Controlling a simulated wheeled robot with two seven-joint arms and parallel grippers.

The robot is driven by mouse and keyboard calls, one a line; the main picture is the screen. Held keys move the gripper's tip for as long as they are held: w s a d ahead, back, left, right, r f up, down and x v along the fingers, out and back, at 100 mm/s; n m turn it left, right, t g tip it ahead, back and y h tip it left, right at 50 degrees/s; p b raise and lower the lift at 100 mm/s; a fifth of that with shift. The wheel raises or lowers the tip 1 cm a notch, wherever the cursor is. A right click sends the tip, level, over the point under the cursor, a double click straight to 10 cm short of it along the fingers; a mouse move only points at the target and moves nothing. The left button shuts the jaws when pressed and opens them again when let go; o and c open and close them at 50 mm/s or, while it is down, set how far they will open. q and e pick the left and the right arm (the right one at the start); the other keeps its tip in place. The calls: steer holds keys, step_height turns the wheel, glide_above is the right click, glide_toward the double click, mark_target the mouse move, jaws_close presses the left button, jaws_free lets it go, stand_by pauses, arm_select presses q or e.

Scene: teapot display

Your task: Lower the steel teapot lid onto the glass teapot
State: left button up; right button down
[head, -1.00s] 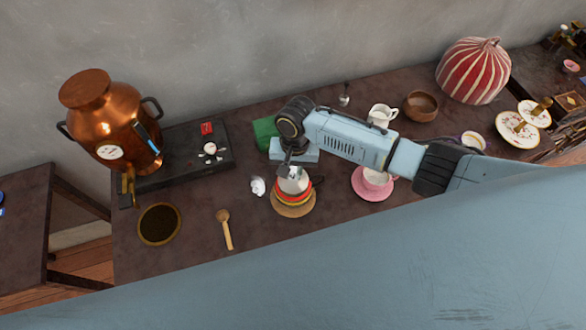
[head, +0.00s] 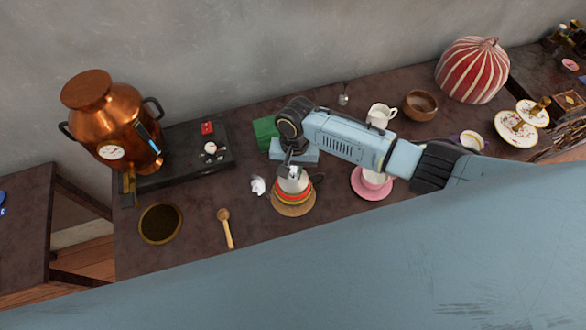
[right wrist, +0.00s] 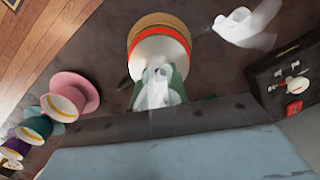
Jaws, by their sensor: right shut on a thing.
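My right gripper (head: 291,173) points down over the glass teapot and is shut on the pale steel lid (head: 293,186). The glass teapot (head: 293,196) shows as red and yellow-orange bands below the lid, with a dark handle to the right. It stands on a round wooden coaster (head: 293,210). In the right wrist view, the fingers (right wrist: 160,85) meet at the pale dome of the lid (right wrist: 152,62), with a red band of the teapot (right wrist: 150,37) behind it. The lid is over the teapot's top; I cannot tell whether they touch. My left gripper is not in view.
A small white item (head: 257,186) stands close left of the coaster. A pink cup and saucer (head: 370,188) are to the right. A wooden spoon (head: 226,228) lies at front left, beside a dark round dish (head: 160,223).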

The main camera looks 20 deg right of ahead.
steer(key=shift+f, duration=0.25)
steer(key=c, duration=1.3)
jaws_free()
steer(key=shift+o, duration=0.5)
steer(key=o, duration=0.5)
steer(key=shift+c, duration=0.2)
